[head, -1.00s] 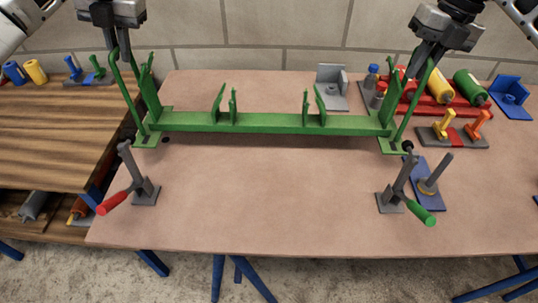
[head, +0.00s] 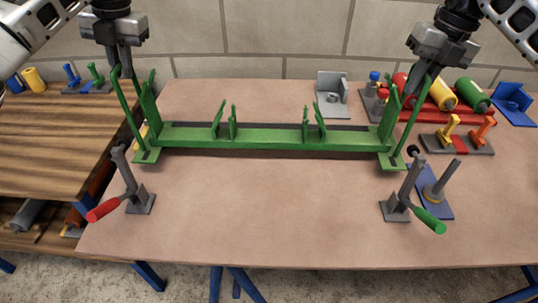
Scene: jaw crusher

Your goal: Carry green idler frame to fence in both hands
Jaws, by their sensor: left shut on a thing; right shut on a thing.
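The green idler frame (head: 262,138) is a long bar with upright brackets, a foot at each end and a tall thin handle at each end. It lies crosswise over the table, roughly level. My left gripper (head: 117,72) is shut on the top of its left handle. My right gripper (head: 424,77) is shut on the top of its right handle. Dark strips show along the bar's far and near sides; I cannot tell whether they are fence or shadow. I cannot tell whether the feet touch the table.
A red-handled clamp (head: 132,190) and a green-handled clamp (head: 405,195) stand in front of the frame's ends. A blue plate with a post (head: 435,195) is beside the right clamp. A grey bracket (head: 332,95) stands behind. Rollers on a red rack (head: 440,112) are at right. The front middle is clear.

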